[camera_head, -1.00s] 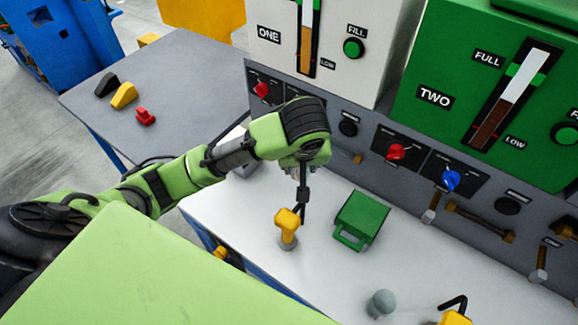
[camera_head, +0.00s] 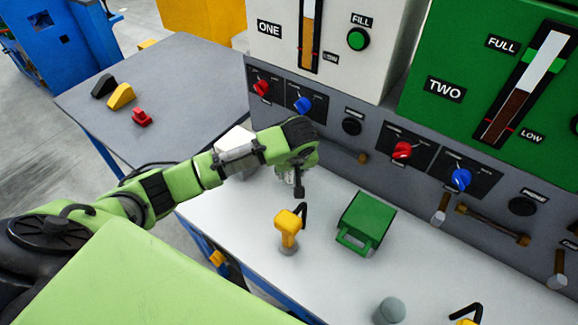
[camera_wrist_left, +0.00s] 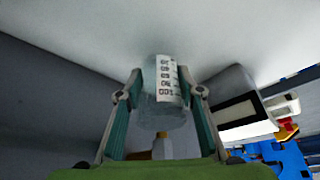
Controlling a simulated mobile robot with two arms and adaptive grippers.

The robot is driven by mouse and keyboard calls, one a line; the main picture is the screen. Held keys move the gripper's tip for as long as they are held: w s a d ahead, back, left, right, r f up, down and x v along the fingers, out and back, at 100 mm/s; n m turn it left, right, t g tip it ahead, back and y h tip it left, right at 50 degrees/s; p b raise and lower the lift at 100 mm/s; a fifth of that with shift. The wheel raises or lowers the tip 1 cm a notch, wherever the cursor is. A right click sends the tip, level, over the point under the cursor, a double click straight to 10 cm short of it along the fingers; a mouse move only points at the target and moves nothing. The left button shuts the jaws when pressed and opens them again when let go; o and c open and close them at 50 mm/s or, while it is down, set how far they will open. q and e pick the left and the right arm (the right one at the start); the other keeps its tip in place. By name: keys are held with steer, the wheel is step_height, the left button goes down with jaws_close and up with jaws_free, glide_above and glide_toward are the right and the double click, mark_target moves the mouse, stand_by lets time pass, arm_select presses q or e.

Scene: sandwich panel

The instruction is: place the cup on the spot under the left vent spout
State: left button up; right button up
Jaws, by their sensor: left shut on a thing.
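A clear cup with a white printed scale (camera_wrist_left: 168,80) is between the two fingers of my left gripper (camera_wrist_left: 166,90) in the left wrist view, and the fingers are shut on it. In the head view my left gripper (camera_head: 292,178) is near the grey panel, behind the yellow-handled valve. There the wrist hides most of the cup. My right gripper is not in view.
A yellow-handled valve (camera_head: 287,227) and a green box (camera_head: 366,224) stand on the white worktop (camera_head: 325,285). A grey rounded post (camera_head: 390,309) is nearer the front. A white box (camera_head: 236,140) is behind my left arm. Red and blue knobs line the panel.

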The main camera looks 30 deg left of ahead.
arm_select(q)
steer(key=shift+w+a+f, duration=0.3)
steer(key=shift+w+a, duration=0.1)
steer(key=shift+w, duration=0.15)
steer(key=shift+w+a+f, duration=0.85)
steer(key=shift+w+f, duration=0.3)
steer(key=shift+f, duration=0.1)
steer(key=o, duration=1.4)
steer(key=shift+o, duration=0.2)
steer(key=v, duration=1.2)
